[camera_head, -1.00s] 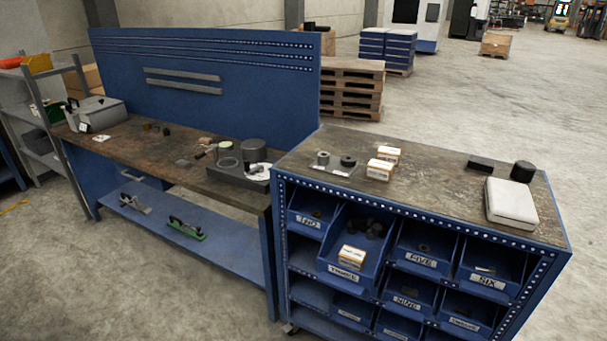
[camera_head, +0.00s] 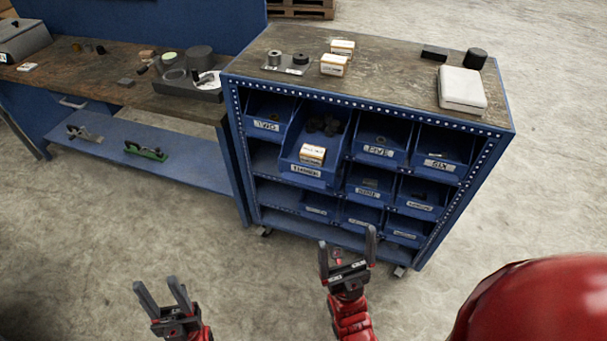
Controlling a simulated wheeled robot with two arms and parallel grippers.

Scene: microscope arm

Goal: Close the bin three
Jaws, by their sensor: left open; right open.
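Bin three (camera_head: 306,170) is a blue bin in the top row of the cabinet. It sticks out further than its neighbours. It holds a small white and orange box (camera_head: 312,154) and several dark round parts (camera_head: 324,125). My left gripper (camera_head: 163,290) is open and empty at the lower left, over the floor. My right gripper (camera_head: 347,249) is open and empty, below bin three and in front of the cabinet's lower part. Neither gripper touches a bin.
The blue cabinet (camera_head: 238,154) holds bin two (camera_head: 267,126), bin five (camera_head: 375,152) and bin six (camera_head: 438,164), with more bins below. Small boxes and a white case (camera_head: 461,89) lie on its top. A workbench (camera_head: 130,92) stands at left. The floor in front is clear.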

